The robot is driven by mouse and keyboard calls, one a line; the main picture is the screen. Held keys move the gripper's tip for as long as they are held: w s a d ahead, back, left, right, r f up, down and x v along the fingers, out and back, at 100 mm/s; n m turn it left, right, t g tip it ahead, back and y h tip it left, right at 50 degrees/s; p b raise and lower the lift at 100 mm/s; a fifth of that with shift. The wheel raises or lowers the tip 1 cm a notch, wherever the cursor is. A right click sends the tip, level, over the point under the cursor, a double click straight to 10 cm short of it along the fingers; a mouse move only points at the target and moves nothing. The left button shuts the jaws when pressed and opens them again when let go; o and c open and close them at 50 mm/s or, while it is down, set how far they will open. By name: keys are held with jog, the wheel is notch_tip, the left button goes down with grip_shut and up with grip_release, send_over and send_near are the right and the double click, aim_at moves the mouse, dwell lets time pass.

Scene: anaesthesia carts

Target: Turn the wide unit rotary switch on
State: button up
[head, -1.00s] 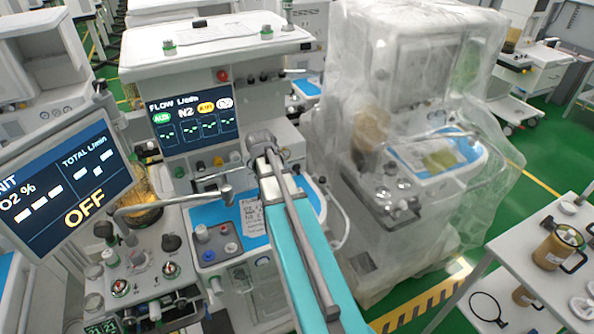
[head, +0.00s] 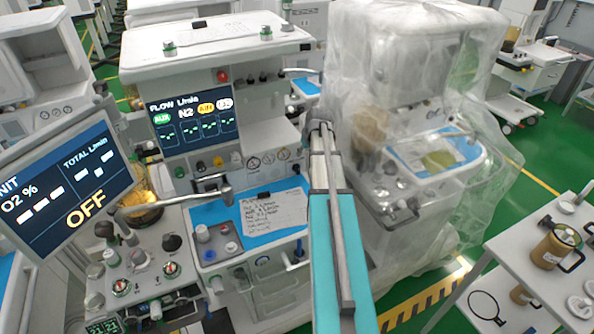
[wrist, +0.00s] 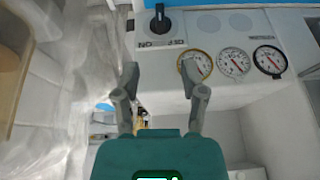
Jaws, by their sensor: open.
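The rotary switch (wrist: 160,20) shows in the wrist view as a black knob on a white plate, at the top left of centre. Its pointer is roughly vertical in that picture, with upside-down lettering below it. My gripper (wrist: 160,72) is open and empty, its two grey fingertips apart. The switch lies beyond the gap between the fingertips, and they do not touch it. In the head view, the wide unit (head: 205,65) stands left of centre with a lit flow display. My arm rises to the right edge of its panel, and I cannot make out the switch there.
Round gauges (wrist: 234,62) sit right of the switch in the wrist view. A plastic-covered machine (head: 420,60) stands close to the right of my arm. A tilted screen (head: 75,185) reading OFF is at the left. A white table (head: 510,295) with brass canisters is at the right.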

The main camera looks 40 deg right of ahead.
aim_at(299, 168)
jog(key=shift+f, duration=0.2)
jog(key=b+x, duration=1.2)
jog(key=x, duration=0.1)
jog(key=shift+w+f+b, duration=0.1)
jog(key=shift+f+b, duration=0.15)
jog(key=shift+b, duration=0.1)
dwell(0.5)
jog(key=shift+c, duration=0.2)
grip_shut()
jog(key=shift+a, duration=0.1)
